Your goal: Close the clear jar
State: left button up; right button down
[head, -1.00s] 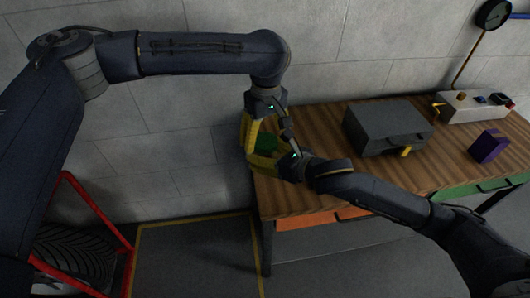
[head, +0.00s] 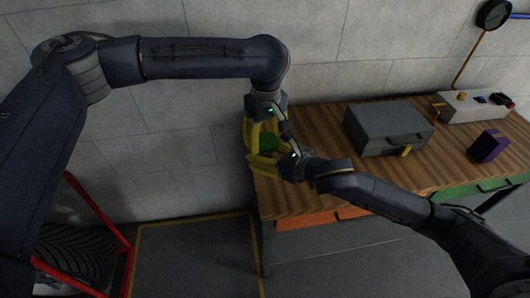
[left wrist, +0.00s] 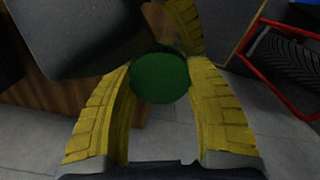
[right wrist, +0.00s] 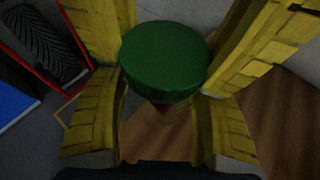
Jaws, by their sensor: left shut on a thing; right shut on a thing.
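A round green lid (head: 267,143) sits between the yellow fingers of both grippers, at the left end of the bench. My left gripper (head: 266,138) reaches down from above and is shut around the lid, which shows face-on in the left wrist view (left wrist: 160,78). My right gripper (head: 266,164) comes in from the right, lower down, and is shut on the clear jar under the lid. The lid also shows in the right wrist view (right wrist: 165,58), with a small reddish patch below it. The jar's walls are hardly visible, and I cannot tell whether the lid is seated.
A dark grey case (head: 385,128) with a yellow tag lies on the wooden bench (head: 310,125). A purple box (head: 488,147) and a pale control box (head: 470,106) are at the right. A red rack with a tyre (head: 80,250) stands at lower left.

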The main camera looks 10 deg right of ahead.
pick_arm(q)
jog(key=shift+c, duration=0.5)
jog(key=m, duration=0.6)
jog(key=shift+m, duration=0.3)
jog(key=m, duration=0.5)
jog(key=shift+m, duration=0.4)
jog(key=m, duration=0.8)
jog(key=shift+m, duration=0.4)
jog(key=m, duration=0.4)
jog(key=shift+f+m, duration=0.1)
jog(key=shift+m, duration=0.2)
jog(key=m, duration=1)
jog(key=shift+m, duration=0.4)
jog(key=m, duration=0.4)
jog(key=shift+m, duration=0.3)
jog(key=m, duration=0.6)
jog(key=o, duration=1.3)
jog(key=shift+s, duration=0.1)
